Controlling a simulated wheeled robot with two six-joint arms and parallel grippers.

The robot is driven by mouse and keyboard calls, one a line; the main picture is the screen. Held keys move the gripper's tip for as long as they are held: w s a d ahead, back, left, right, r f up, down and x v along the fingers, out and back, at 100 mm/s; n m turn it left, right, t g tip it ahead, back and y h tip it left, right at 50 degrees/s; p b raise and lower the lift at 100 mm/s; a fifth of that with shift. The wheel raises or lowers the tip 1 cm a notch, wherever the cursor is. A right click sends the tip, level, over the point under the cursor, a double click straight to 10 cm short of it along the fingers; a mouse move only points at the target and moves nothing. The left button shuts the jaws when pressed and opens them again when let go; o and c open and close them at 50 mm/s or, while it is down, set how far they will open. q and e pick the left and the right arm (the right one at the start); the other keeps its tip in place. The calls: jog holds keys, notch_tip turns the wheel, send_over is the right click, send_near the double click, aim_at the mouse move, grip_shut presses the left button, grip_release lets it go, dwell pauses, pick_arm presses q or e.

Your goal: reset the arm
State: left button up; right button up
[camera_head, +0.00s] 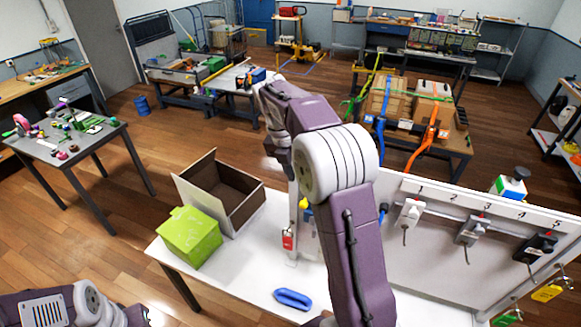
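My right arm (350,220) rises through the middle of the view, bent at a large grey and purple joint, and covers part of the white table (235,280). No fingers of my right gripper show. My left arm (75,305) shows only at the bottom left corner, and no fingers of my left gripper can be made out there. Nothing held by either arm can be seen.
An open brown box (222,190), a green box (190,236) and a blue handle-like object (293,299) are on the white table. The table's front left is clear.

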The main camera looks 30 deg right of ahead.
jog(key=s+a+f+m+y+b, duration=0.1)
jog(key=s+a+f+m+b, duration=0.2)
jog(key=f, duration=0.9)
jog(key=s+a+f+m+t+y+b, duration=0.1)
jog(key=s+a+f+m+b, duration=0.3)
jog(key=s+f+m+b, duration=0.4)
jog(key=s+a+f+m+y+b, duration=0.1)
jog(key=s+a+f+m+b, duration=0.3)
jog(key=f+m+b, duration=0.8)
notch_tip(320, 180, down, 6)
jog(key=s+m, duration=0.2)
jog(key=m, duration=0.1)
jog(key=shift+a+r+t, duration=0.2)
jog(key=shift+r+t, duration=0.05)
jog(key=shift+t, duration=0.15)
